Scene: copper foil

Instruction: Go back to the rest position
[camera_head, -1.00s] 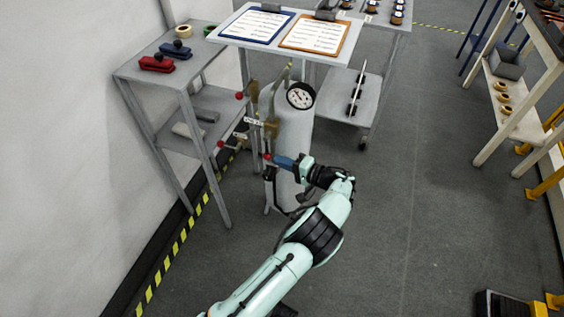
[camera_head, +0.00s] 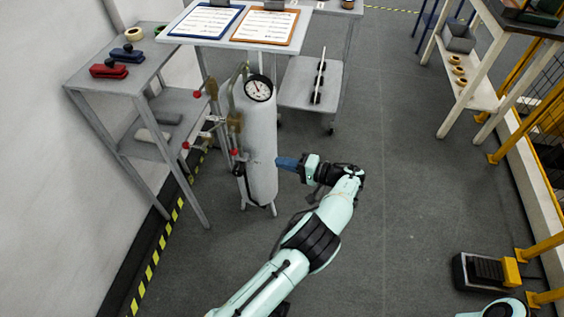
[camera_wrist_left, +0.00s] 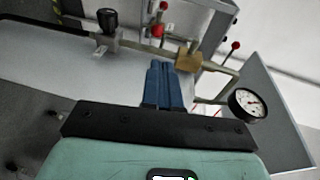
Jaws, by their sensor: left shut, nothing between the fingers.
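My left gripper (camera_head: 280,163) is shut, its blue fingers closed together with nothing between them. It points left toward the grey gas cylinder (camera_head: 260,145), just right of it and apart from it in the head view. In the left wrist view the closed blue fingers (camera_wrist_left: 162,82) point toward the cylinder's piping, a brass fitting (camera_wrist_left: 188,60) and red-knobbed levers. The pressure gauge (camera_head: 259,88) tops the cylinder and also shows in the left wrist view (camera_wrist_left: 248,104). My right gripper is not in view; only a mint piece of my body shows at the bottom right.
A grey shelf table (camera_head: 140,75) with red and blue staplers stands left. A table with two clipboards (camera_head: 222,20) stands behind the cylinder. A white bench (camera_head: 470,95) is at right, with a dark box (camera_head: 482,272) near yellow posts. The middle floor is clear.

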